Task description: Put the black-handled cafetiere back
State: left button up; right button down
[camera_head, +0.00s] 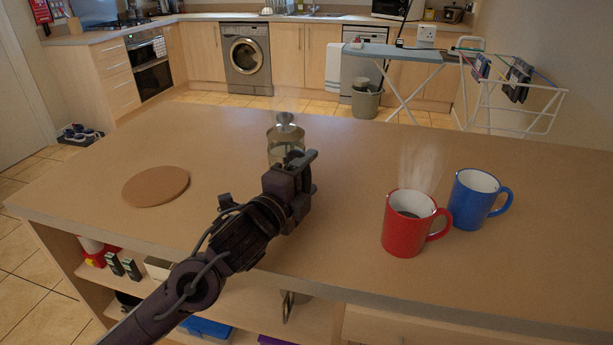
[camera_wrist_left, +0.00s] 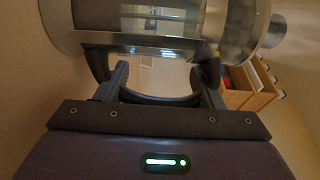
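The cafetiere (camera_head: 283,137) stands upright on the wooden worktop, glass with a metal lid and knob. Its lower part is hidden behind my left gripper (camera_head: 307,172) in the head view. In the left wrist view the cafetiere (camera_wrist_left: 155,22) fills the top, its black handle (camera_wrist_left: 160,98) curving towards the gripper. My left gripper's fingers are apart at the handle, one near each end of its loop. I cannot tell whether they touch it. My right gripper is not in view. A round cork mat (camera_head: 156,187) lies bare to the left of the cafetiere.
A red mug (camera_head: 408,225) with dark drink and a steam plume stands at the right. A blue mug (camera_head: 474,200) stands close behind it. The worktop between the cafetiere and the mat is clear. Open shelves lie below the front edge.

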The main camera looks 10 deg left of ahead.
pick_arm(q)
jog(key=o, duration=0.3)
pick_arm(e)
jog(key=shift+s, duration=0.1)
pick_arm(q)
jog(key=shift+r, duration=0.2)
jog(key=v, duration=0.2)
jog(key=shift+s+a+f, duration=0.1)
jog(key=shift+s+f, duration=0.15)
jog(key=shift+s, duration=0.1)
jog(key=b+v, duration=0.1)
jog(key=v, duration=0.5)
jog(key=shift+s+r, duration=0.1)
jog(key=shift+s, duration=0.05)
jog(key=p+v, duration=0.2)
jog(key=p, duration=0.2)
jog(key=shift+s+a+r+p, duration=0.1)
jog(key=shift+s+r+p, duration=0.15)
jog(key=shift+p, duration=0.1)
jog(key=shift+s+a+f, duration=0.1)
jog(key=shift+s+f, duration=0.05)
jog(key=shift+s, duration=0.1)
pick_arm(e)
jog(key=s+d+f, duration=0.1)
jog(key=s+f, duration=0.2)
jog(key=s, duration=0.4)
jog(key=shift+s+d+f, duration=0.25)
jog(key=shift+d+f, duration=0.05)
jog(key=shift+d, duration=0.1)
